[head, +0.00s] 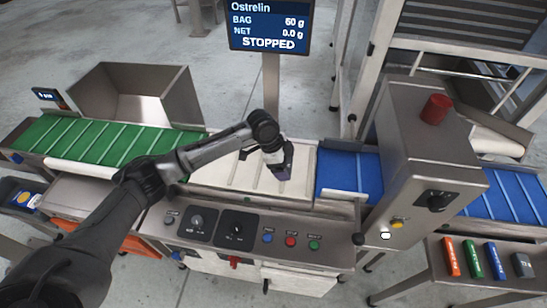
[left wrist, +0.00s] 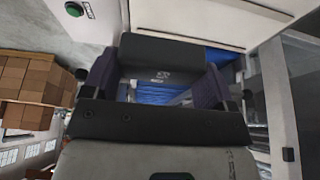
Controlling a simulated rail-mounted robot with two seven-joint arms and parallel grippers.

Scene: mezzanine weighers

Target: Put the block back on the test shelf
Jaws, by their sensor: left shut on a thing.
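My left gripper (head: 279,168) is low over the pale ribbed weigh belt (head: 240,172) in the middle of the machine. In the left wrist view its two purple-padded fingers are shut on a dark grey block (left wrist: 160,50) with small pale print. The block is hidden behind the gripper in the head view, so I cannot tell whether it touches the belt. The test shelf (head: 484,285) appears to be the small metal stand at the lower right. It holds an orange block (head: 448,256), a green block (head: 471,259), a blue block (head: 496,261) and a grey piece (head: 522,265). My right gripper is not in view.
A green belt (head: 100,142) lies left. The display (head: 268,25) reads STOPPED. A control panel (head: 240,235) is in front.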

